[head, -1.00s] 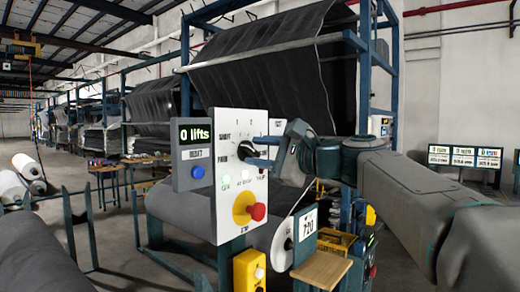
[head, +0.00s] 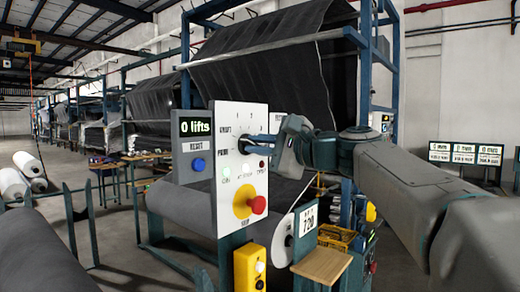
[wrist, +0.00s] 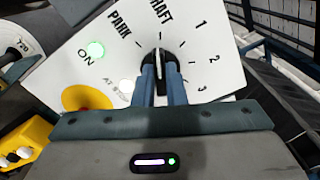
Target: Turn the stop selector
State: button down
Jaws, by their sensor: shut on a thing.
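The stop selector (head: 243,145) is a black round knob on a white panel (head: 228,122), partly covered by my gripper (head: 256,143) in the head view. In the wrist view, the knob (wrist: 158,62) sits between the two blue fingers of my gripper (wrist: 160,72), which are shut on it. PARK is to the left of that label; 1, 2 and 3 run down to the right.
Below the knob are a lit green ON lamp (head: 226,172) and a red stop button (head: 257,205) on a yellow base. A "0 lifts" display with a blue RESET button (head: 198,164) adjoins on the left. A grey roll (head: 185,210) lies behind.

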jog(key=shift+f+n+b, duration=0.15)
jog(key=shift+n+b, duration=1.35)
jog(key=shift+n, duration=0.2)
jog(key=shift+f+n+b, duration=0.1)
jog(key=shift+n+b, duration=1.4)
jog(key=shift+n, duration=0.2)
jog(key=shift+r, duration=0.1)
jog(key=c, duration=1.5)
grip_release()
jog(key=shift+s+d, duration=0.1)
jog(key=b+v, duration=0.1)
jog(key=v, duration=1.2)
jog(key=shift+s+d, duration=0.2)
